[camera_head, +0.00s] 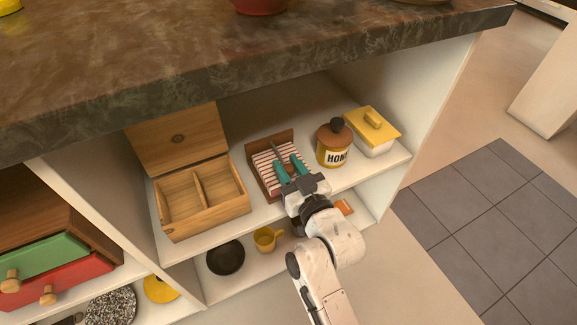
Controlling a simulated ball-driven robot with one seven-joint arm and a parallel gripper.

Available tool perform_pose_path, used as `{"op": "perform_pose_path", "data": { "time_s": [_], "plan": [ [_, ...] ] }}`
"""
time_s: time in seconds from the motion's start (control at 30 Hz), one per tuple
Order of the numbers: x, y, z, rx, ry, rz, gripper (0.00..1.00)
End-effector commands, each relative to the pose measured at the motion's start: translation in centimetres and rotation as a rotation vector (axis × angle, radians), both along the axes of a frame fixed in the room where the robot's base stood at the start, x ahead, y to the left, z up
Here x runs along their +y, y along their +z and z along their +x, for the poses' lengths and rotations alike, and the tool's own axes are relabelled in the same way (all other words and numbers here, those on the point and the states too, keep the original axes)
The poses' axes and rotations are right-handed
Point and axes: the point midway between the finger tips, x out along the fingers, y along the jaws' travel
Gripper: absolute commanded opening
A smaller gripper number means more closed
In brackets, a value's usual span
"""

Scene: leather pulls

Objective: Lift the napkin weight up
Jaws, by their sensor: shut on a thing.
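A wooden napkin holder (254,178) stands on the upper shelf with red-and-white striped napkins (264,160) in it. The napkin weight (275,150) appears as a thin dark bar over the napkins, partly hidden by my fingers. My gripper (286,162) reaches in from the front, its teal fingers on either side of the bar and shut on it. I cannot tell whether the bar still touches the napkins.
An open wooden box (205,197) stands left of the holder. A honey jar (333,146) and a yellow-lidded white dish (374,132) stand close on the right. The stone countertop (220,75) overhangs the shelf. A black bowl (226,257) and yellow mug (266,239) are below.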

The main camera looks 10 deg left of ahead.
Motion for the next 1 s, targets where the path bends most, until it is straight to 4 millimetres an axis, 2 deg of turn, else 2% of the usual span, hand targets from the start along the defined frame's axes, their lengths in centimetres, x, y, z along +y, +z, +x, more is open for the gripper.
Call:
{"op": "perform_pose_path", "data": {
  "time_s": [0.1, 0.47, 1.0],
  "plan": [
    [0.0, 0.0, 0.0, 0.0, 0.0, 0.0, 0.0],
    [0.0, 0.1, 0.0, 0.003, 0.0, -0.002, 0.0],
    [0.0, 2.5, 0.0, 0.132, 0.0, -0.09, 0.0]
  ]
}}
